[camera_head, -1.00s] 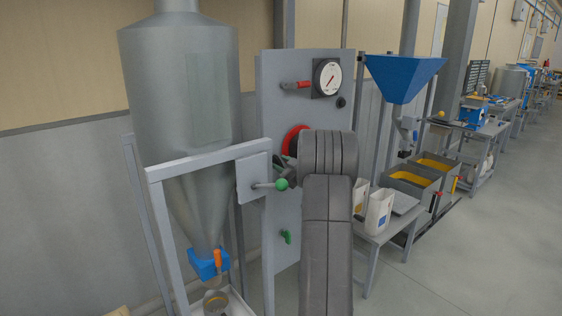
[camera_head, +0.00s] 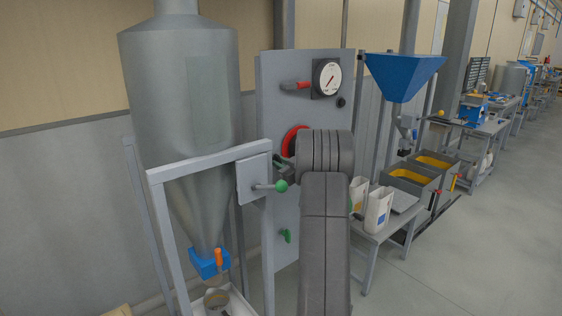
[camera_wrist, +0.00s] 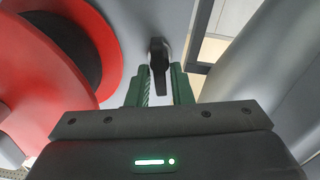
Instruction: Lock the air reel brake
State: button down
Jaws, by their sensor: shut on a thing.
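The air reel (camera_wrist: 75,45) is red with a dark hub and fills the left of the wrist view. Its red rim (camera_head: 292,137) shows in the head view on the grey panel, partly hidden by my arm. A small black brake lever (camera_wrist: 158,52) stands out from the panel beside the reel. My gripper (camera_wrist: 159,80) has its green fingers on either side of the lever's near end and is shut on it. In the head view my gripper (camera_head: 284,166) is small and mostly hidden by my wrist.
A silo (camera_head: 180,90) in a grey frame stands at the left, with a green-knobbed lever (camera_head: 280,186) near my gripper. Open floor (camera_head: 460,260) lies at the right.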

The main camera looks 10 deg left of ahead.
jog(key=shift+m+p, duration=0.5)
jog(key=shift+m, duration=0.9)
jog(key=c, duration=1.5)
grip_release()
jog(key=shift+d, duration=0.1)
jog(key=b+v, duration=0.3)
jog(key=v, duration=1)
jog(key=shift+s+d+b, duration=0.25)
jog(key=shift+b, duration=0.15)
